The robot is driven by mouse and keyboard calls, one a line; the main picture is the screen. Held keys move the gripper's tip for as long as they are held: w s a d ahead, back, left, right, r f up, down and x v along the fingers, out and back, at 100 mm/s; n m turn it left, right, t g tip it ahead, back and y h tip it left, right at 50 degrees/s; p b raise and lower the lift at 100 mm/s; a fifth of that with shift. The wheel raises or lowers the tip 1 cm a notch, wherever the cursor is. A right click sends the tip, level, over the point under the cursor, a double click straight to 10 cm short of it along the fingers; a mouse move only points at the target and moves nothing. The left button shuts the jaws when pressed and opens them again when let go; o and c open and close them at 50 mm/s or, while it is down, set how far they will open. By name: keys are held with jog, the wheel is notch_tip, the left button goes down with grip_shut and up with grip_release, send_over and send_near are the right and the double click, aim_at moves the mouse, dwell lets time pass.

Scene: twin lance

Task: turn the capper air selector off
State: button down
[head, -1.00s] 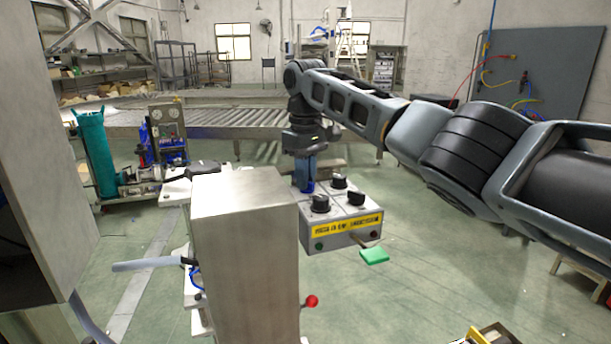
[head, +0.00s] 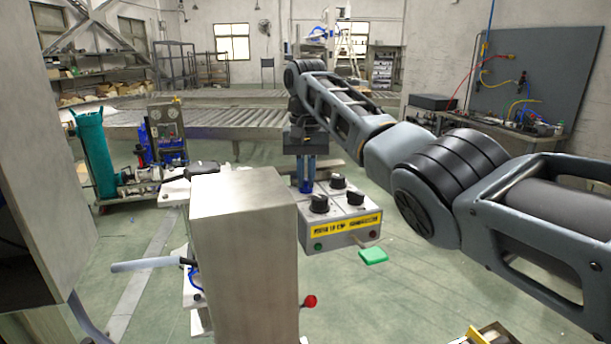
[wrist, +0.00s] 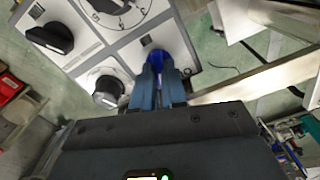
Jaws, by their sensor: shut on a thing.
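A light grey control box (head: 348,224) with a yellow label strip stands behind the steel cabinet in the head view. Three black knobs show on its top: front left (head: 319,203), back right (head: 338,181) and front right (head: 356,197). My gripper (head: 306,184) points down at the back left part of the box top. No label naming the capper air selector is legible.
The steel cabinet (head: 245,245) stands close in front and left of the box. A red-ball lever (head: 309,301) sticks out from its right side. A green tag (head: 373,256) sits at the box's lower front right.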

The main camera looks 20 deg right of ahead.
aim_at(307, 180)
jog(key=shift+r+m, duration=0.1)
jog(key=shift+m, duration=1)
jog(key=c, duration=1.2)
grip_release()
notch_tip(307, 180, up, 8)
jog(key=shift+f+b, duration=0.15)
jog(key=shift+b, duration=0.45)
jog(key=shift+d, duration=0.15)
